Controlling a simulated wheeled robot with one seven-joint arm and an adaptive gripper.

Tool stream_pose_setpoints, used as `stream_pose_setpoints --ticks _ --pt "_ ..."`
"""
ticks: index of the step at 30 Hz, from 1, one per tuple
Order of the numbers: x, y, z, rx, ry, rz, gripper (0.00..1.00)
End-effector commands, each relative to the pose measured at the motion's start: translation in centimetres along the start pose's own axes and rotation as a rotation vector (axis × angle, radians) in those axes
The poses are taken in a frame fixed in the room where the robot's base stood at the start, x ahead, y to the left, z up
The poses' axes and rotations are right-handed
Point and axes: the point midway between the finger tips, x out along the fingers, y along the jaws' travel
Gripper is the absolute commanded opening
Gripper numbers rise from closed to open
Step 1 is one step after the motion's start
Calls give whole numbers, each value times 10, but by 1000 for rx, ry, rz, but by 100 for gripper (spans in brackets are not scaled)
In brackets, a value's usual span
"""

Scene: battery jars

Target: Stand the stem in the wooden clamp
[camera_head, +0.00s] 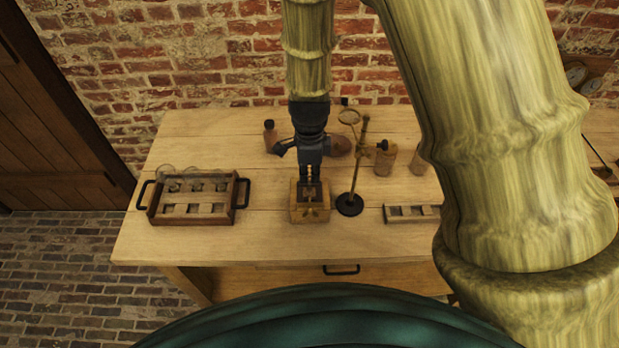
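The wooden clamp (310,213) is a small light-wood block with a brass-coloured piece on its front, standing on the bench near the middle. My dark gripper (310,182) points down directly over the clamp, its fingertips at or just above the clamp's top. The fingers look close together, but whether they are shut on something is too small to tell. I cannot make out the stem clearly; it may be hidden by the gripper or the clamp.
A brass stand (357,170) with a ring and round black base is close on the clamp's right. A handled wooden tray (194,218) with jars sits left. Bottles (384,160) stand behind; a small rack (398,219) is right, partly hidden by my arm. The bench (260,243) front is clear.

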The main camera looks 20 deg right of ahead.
Motion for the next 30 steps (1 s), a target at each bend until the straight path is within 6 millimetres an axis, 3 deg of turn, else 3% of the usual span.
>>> stream_pose_setpoints --ticks 13,15,17,30 --pt "4 0 0 0 0 0 0" --pt "3 0 0 -1 0 0 17" --pt "3 0 0 0 0 0 27" --pt "-2 0 0 0 0 -2 27"
